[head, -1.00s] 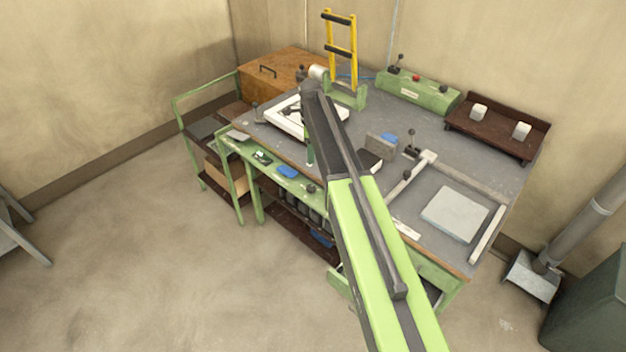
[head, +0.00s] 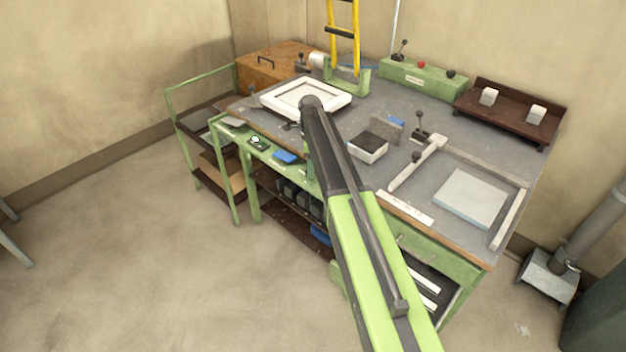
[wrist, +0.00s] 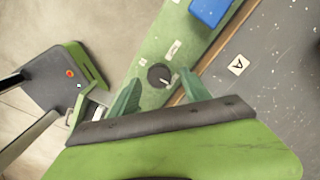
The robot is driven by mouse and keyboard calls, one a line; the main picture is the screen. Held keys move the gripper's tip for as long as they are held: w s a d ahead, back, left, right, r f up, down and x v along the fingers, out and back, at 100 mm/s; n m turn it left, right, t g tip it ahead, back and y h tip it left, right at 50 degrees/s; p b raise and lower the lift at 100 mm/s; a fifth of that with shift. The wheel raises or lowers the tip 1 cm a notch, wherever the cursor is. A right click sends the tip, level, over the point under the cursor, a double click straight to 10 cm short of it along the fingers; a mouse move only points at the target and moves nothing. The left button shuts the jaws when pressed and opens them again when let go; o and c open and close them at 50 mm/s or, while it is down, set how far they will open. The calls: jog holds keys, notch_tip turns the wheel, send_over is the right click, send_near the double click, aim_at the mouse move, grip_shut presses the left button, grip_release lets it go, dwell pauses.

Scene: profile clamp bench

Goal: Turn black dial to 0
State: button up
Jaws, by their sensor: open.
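The black dial (wrist: 159,75) sits on the green front rail (wrist: 140,62) of the bench in the wrist view. A pale pointer mark shows on its lower right side, and small white labels lie around it; their print is too small to read. My gripper (wrist: 158,90) is open, its two green fingers apart on the left and right of the dial's near side, with nothing between them that I can see held. Whether the fingers touch the rail cannot be told. In the head view my arm hides the dial.
A blue block (wrist: 210,8) lies on the rail beyond the dial. A tile marked A (wrist: 238,65) is on the grey bench top. In the head view, a white frame (head: 305,97), a grey plate (head: 471,197) and a green control box (head: 423,79) are on the bench.

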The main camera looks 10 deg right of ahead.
jog(key=shift+f, duration=0.8)
jog(key=shift+r, duration=0.1)
